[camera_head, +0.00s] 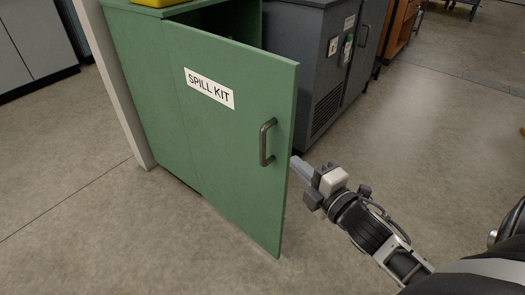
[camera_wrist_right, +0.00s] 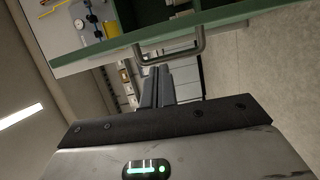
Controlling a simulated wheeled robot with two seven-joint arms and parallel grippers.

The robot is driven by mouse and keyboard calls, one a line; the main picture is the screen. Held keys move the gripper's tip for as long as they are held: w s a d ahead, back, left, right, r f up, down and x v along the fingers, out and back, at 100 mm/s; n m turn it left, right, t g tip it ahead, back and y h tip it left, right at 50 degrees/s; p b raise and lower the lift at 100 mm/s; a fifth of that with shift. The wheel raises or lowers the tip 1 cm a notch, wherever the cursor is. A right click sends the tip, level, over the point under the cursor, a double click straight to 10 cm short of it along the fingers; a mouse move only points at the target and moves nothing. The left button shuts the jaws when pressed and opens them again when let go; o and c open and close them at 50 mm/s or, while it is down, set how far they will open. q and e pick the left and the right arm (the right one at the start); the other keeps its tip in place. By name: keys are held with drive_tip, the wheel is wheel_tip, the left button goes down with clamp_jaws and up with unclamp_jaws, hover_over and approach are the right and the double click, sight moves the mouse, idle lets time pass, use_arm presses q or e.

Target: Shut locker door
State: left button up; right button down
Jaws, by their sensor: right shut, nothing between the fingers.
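The green locker (camera_head: 137,75) stands at the upper left with its door (camera_head: 215,130) swung open. The door carries a white "SPILL KIT" label (camera_head: 209,88) and a grey bar handle (camera_head: 265,142) near its free edge. My right gripper (camera_head: 296,163) is shut and empty, its tips close beside the door's free edge, at about handle height. I cannot tell whether they touch it. In the right wrist view the shut fingers (camera_wrist_right: 158,88) point toward the door's edge, and the handle (camera_wrist_right: 172,58) shows just beyond the tips. My left gripper is not in view.
A dark grey cabinet (camera_head: 305,60) stands right of the locker, behind the open door. A yellow item (camera_head: 150,2) sits on the locker top. A pale post (camera_head: 118,85) runs along the locker's left side. The floor (camera_head: 450,150) to the right is clear.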

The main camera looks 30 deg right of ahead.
sight(274, 141)
drive_tip(key=w, duration=0.6)
drive_tip(key=w+b, duration=0.1)
drive_tip(key=w, duration=0.3)
drive_tip(key=shift+w+a, duration=0.1)
drive_tip(key=shift+a, duration=0.15)
drive_tip(key=shift+d, duration=0.1)
